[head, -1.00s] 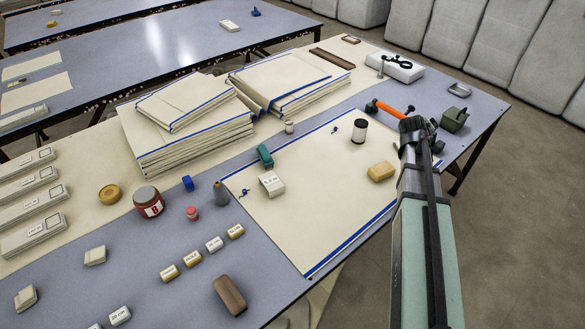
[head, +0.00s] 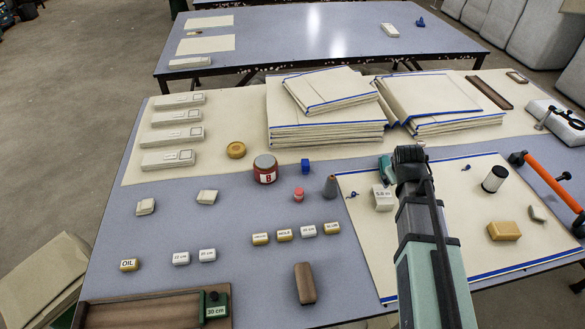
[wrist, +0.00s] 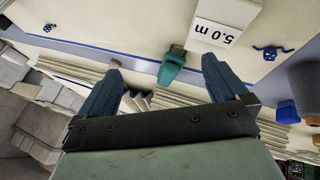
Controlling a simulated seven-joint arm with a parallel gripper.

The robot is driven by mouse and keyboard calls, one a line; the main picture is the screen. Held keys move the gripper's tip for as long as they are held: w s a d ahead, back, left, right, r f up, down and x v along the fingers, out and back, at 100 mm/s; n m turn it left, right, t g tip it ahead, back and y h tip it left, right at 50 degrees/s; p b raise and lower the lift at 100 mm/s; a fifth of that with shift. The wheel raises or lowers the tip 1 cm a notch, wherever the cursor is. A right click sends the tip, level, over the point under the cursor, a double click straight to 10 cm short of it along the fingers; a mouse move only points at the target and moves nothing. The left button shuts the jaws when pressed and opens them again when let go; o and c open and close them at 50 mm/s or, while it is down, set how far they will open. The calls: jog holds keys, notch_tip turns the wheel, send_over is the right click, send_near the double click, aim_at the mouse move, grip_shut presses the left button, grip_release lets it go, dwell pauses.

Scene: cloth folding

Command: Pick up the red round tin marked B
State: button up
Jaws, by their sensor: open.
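The red round tin (head: 265,169), with a grey lid and a white label marked B, stands upright on the blue-grey table in the head view, left of the middle and in front of the cloth stacks. My gripper (head: 408,153) is at the right in the head view, above the cream cloth and well to the right of the tin. The wrist view shows its two blue fingers (wrist: 160,85) spread apart with nothing held between them. The tin is not clearly visible in the wrist view.
A yellow ring (head: 236,150), a blue block (head: 305,166), a pink piece (head: 298,194) and a grey cone (head: 330,187) stand around the tin. Folded cloth stacks (head: 325,137) rise behind it. The table (head: 230,225) just in front of the tin is clear.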

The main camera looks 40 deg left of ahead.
jog(key=s+a+n+g+y, duration=0.1)
jog(key=s+a+n+g, duration=0.1)
jog(key=s+a, duration=1.05)
jog(key=n+g+h, duration=0.2)
jog(key=n+g, duration=0.1)
jog(key=g, duration=0.2)
send_near(266, 169)
jog(key=shift+w+a, duration=1.05)
jog(key=shift+a, duration=0.1)
jog(key=shift+s+a+f, duration=0.1)
jog(key=shift+f, duration=0.05)
notch_tip(266, 169, down, 13)
jog(key=shift+f, duration=0.2)
jog(key=shift+c, duration=0.3)
jog(key=c, duration=1.1)
jog(key=shift+c, duration=0.2)
